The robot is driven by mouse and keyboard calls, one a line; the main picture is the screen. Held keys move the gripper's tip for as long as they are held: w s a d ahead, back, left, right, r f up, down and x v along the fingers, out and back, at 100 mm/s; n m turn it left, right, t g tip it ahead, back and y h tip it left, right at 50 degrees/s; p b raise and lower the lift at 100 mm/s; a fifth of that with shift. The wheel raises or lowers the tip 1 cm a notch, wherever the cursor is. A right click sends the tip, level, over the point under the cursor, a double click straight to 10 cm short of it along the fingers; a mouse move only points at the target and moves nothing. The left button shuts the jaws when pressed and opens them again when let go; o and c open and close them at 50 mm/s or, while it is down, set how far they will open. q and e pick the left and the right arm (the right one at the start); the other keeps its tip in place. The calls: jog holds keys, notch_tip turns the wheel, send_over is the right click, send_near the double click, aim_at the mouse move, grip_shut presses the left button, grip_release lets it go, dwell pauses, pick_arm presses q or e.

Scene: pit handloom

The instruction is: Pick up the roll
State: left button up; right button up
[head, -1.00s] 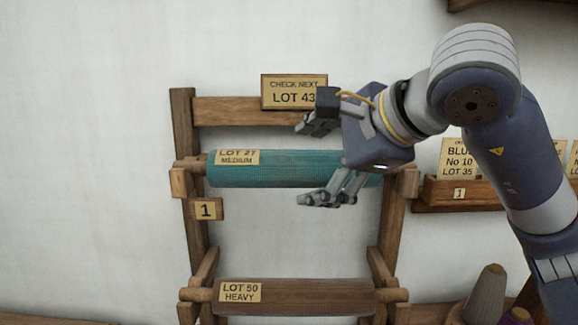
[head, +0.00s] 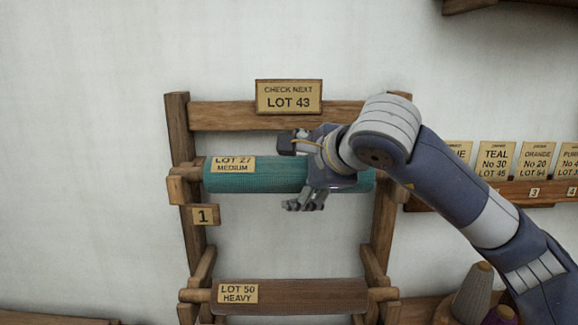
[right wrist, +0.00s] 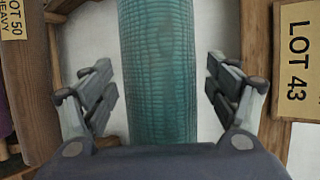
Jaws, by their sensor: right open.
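A teal roll (head: 255,174) labelled LOT 27 MEDIUM lies level on the upper pegs of a wooden rack (head: 178,130). My right gripper (head: 298,172) is at the roll's right part, one finger above it and one below in the head view. In the right wrist view the teal roll (right wrist: 160,70) runs between the two open fingers, with a gap on each side. Part of the roll's right side is hidden behind the gripper. A brown roll (head: 300,296) labelled LOT 50 HEAVY lies on the lower pegs. My left gripper is not in view.
A sign (head: 289,97) reading CHECK NEXT LOT 43 is on the rack's top bar, above the gripper. A shelf (head: 520,191) with several labelled cards is at the right. Cones (head: 473,291) stand at the lower right.

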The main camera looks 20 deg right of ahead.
jog(key=shift+w+f, duration=0.15)
jog(key=shift+w, duration=0.05)
jog(key=shift+s, duration=0.15)
jog(key=c, duration=1.3)
jog(key=shift+r, duration=0.2)
jog(key=c, duration=0.4)
